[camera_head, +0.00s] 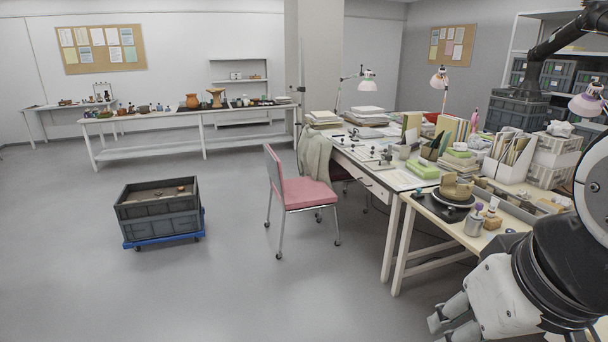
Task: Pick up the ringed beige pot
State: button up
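A beige pot with what look like bands around it (458,187) stands on a round turntable on the near wooden table at the right. My gripper (440,328) is at the bottom right, low in front of the near table and well apart from the pot. Its fingers point left and are partly cut off by the bottom edge, so I cannot tell how far apart they are. I see nothing held in it.
The near table (425,207) also bears a metal cup with tools (474,223), a small brush block (492,221) and trays. A pink chair (305,194) stands by the desk. A grey crate on a blue dolly (160,217) stands left. The floor between is clear.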

aim_at(448, 189)
jog(key=i, duration=1.9)
jog(key=i+z, duration=0.15)
jog(key=i, duration=0.35)
jog(key=i+j+z, duration=0.1)
jog(key=i, duration=0.4)
jog(key=i+j+z, duration=0.15)
jog(key=i, duration=0.35)
jog(key=z, duration=1.45)
jog(key=j, duration=0.1)
